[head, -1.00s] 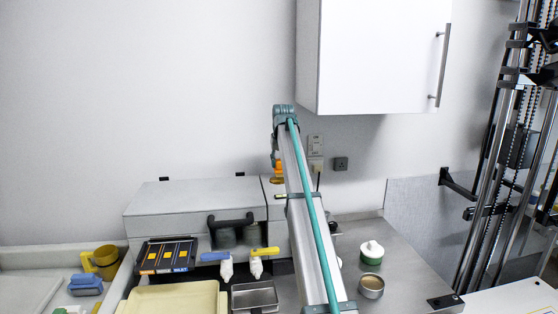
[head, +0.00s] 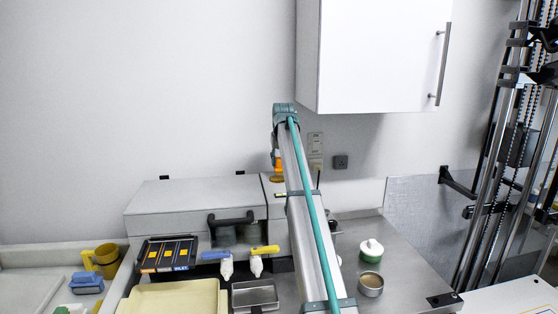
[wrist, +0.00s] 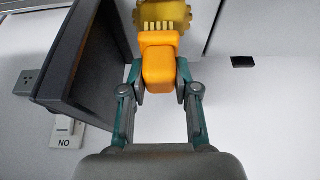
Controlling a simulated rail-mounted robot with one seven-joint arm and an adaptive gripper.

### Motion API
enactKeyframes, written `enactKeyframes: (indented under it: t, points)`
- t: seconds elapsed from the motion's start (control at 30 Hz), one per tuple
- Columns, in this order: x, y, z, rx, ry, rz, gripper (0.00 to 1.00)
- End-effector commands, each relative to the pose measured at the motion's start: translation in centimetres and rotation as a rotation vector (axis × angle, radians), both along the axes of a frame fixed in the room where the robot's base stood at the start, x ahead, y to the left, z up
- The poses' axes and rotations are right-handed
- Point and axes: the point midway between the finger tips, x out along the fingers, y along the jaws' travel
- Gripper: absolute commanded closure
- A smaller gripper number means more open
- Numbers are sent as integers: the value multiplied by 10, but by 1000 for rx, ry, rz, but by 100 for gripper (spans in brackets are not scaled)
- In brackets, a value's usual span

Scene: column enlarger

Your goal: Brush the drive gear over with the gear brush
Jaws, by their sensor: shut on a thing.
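The gear brush (wrist: 162,65) has an orange handle and a row of pale bristles. My gripper (wrist: 159,75) is shut on its handle in the wrist view, one finger on each side. The drive gear (wrist: 165,10) is a yellow brass toothed wheel at the top edge of that view, partly cut off. The bristles overlap the gear's near rim; whether they press on it I cannot tell. In the head view the orange brush (head: 278,165) shows small beside my arm, just above the gear (head: 277,179). My arm hides most of my gripper there.
A dark panel (wrist: 75,60) stands close left of the brush in the wrist view. A white wall cupboard (head: 375,55) hangs right of my arm. A grey case (head: 195,200), a black rack (head: 168,253) and several bottles and tins stand around the bench.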

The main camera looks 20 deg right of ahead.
Motion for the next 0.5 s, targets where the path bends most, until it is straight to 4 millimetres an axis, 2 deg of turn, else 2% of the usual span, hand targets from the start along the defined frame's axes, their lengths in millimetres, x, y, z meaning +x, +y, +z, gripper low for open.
enactKeyframes:
  t: [0.27, 0.5]
  points:
    - [-1, -2, 0, 0, 0, 0, 100]
    - [-8, -17, 0, -1, 0, -1, 100]
